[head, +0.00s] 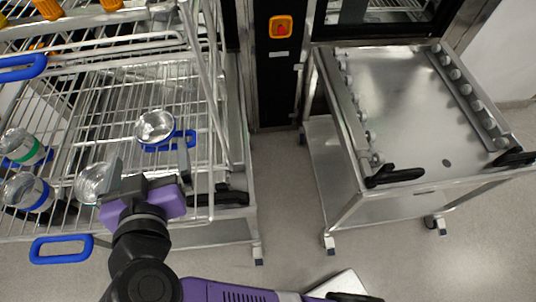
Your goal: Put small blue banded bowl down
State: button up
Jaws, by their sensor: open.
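My gripper (150,170) is over the wire rack, open, with its two fingers spread apart. A round clear bowl (155,124) sits on the rack just beyond the fingers, with blue showing around its lower side; I cannot tell whether that is its band or a blue handle. A jar-like clear bowl with a dark blue band (27,192) lies tilted at the left edge. Another clear bowl (92,184) is close to the left finger, partly hidden by it; no band shows on it. Nothing is visibly held between the fingers.
A clear vessel with a green band (22,147) lies at the far left. The wire rack (85,85) has blue handles (62,249) and upright wire sides close to my arm. A steel trolley table (400,95) with rollers stands empty at right, across open floor.

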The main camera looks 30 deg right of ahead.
jog(key=d+h, duration=0.1)
jog(key=d, duration=0.1)
jog(key=d+m, duration=0.1)
jog(key=d, duration=0.2)
jog(key=d+m+t+h, duration=0.1)
jog(key=d, duration=0.2)
jog(key=shift+w+d+f+h, duration=0.1)
jog(key=shift+f+h, duration=0.1)
jog(key=shift+h, duration=0.1)
jog(key=s+d+r+m+t+h, duration=0.1)
jog(key=s+d+r+t+h, duration=0.15)
jog(key=s+d, duration=0.45)
jog(key=s+d+r+m+t+h, duration=0.1)
jog(key=s+d+r+m+t, duration=0.2)
jog(key=d, duration=0.8)
jog(key=s+f+n+g+y, duration=0.2)
jog(key=s+f+n+y, duration=0.2)
jog(key=s, duration=0.5)
jog(key=s+f+n+g+y, duration=0.3)
jog(key=s+f+y, duration=0.1)
jog(key=s+f, duration=0.4)
jog(key=shift+s+d+n, duration=0.25)
jog(key=shift+s+n, duration=0.15)
jog(key=shift+s, duration=0.7)
jog(key=shift+f+g, duration=0.1)
jog(key=shift+g, duration=0.15)
